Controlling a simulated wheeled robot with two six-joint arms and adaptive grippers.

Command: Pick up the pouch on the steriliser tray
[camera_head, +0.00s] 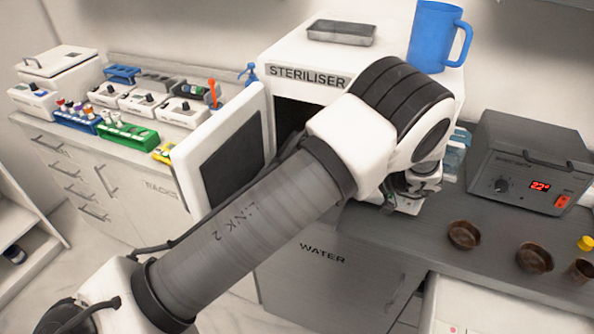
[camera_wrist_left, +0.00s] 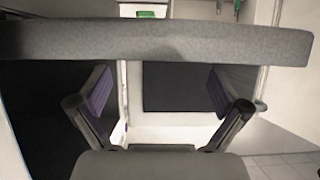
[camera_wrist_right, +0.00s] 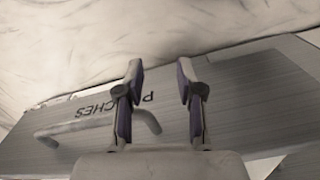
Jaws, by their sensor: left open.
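No pouch can be made out in any view. The white steriliser (camera_head: 362,66) stands on the counter with its door (camera_head: 228,150) swung open; most of its dark interior is hidden behind my left arm. A shallow grey metal tray (camera_head: 341,32) lies on top of it and looks empty. My left gripper is hidden by its own arm in the head view. In the left wrist view the left gripper (camera_wrist_left: 160,97) is open, and a broad grey bar (camera_wrist_left: 160,42), which I cannot identify, crosses close in front. My right gripper (camera_wrist_right: 161,70) is open and empty, before a drawer marked POUCHES (camera_wrist_right: 240,92).
A blue jug (camera_head: 433,36) stands on the steriliser's top right. Right of it are a grey device with a red display (camera_head: 530,165) and brown bowls (camera_head: 464,235). Racks and small boxes (camera_head: 125,95) crowd the left counter. The open door projects forward beside my left arm.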

